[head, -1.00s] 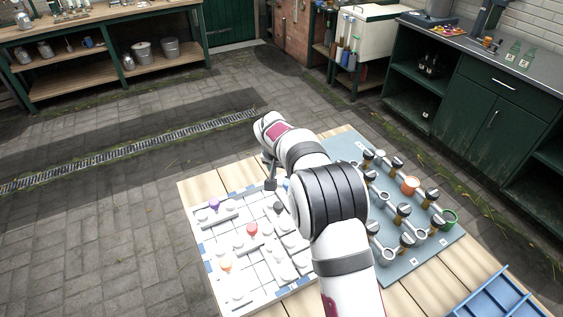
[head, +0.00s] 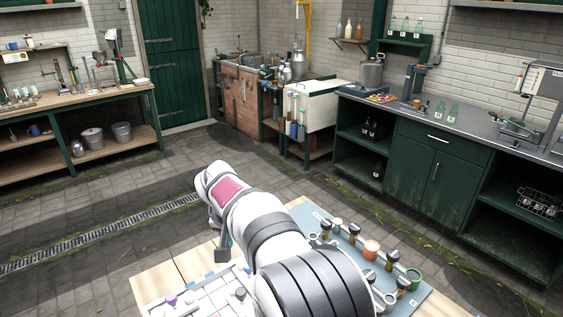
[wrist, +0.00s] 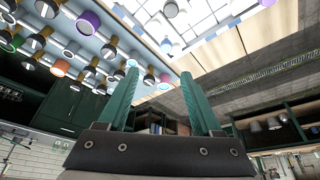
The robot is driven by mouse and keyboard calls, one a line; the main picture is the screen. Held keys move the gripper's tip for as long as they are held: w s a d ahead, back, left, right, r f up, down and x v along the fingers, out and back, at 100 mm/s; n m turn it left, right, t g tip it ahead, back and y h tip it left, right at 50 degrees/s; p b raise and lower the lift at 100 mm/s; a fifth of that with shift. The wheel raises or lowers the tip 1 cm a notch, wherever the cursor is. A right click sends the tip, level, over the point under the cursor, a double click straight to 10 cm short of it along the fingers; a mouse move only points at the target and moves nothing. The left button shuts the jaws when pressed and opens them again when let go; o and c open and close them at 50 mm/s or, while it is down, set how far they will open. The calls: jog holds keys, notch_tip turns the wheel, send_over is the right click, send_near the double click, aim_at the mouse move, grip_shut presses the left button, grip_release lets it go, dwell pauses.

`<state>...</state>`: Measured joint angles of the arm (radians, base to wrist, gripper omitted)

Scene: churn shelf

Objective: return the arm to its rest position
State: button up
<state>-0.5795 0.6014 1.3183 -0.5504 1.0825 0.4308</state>
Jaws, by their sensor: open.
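My gripper shows in the wrist view (wrist: 160,95), its two green fingers standing apart with nothing between them. In the head view my white arm, with a magenta patch, reaches up over the wooden table (head: 150,283). There the gripper (head: 222,252) shows only partly, as a dark piece hanging beside the arm above the white board (head: 205,293). In the wrist view the boards and the table appear at the top, tilted by the camera.
The grey-blue board (head: 335,245) right of my arm carries several dark-capped knobs, an orange cup (head: 371,250) and a green ring (head: 413,279). Green cabinets (head: 435,170) stand behind on the right, a workbench (head: 80,105) at the back left. The paved floor beyond the table is clear.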

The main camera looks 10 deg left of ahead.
jog(key=s+d+r+m+g, duration=0.2)
jog(key=s+d+r, duration=0.2)
jog(key=s+d, duration=0.7)
jog(key=s+d+f+m+g+y, duration=0.1)
jog(key=s+d, duration=0.4)
jog(key=s, duration=0.6)
jog(key=s+d+f+m+g, duration=0.1)
jog(key=s+d, duration=0.5)
jog(key=s, duration=0.6)
jog(key=shift+s+f+m+y, duration=0.25)
jog(key=shift+f+m+y, duration=0.15)
jog(key=shift+f+m, duration=0.35)
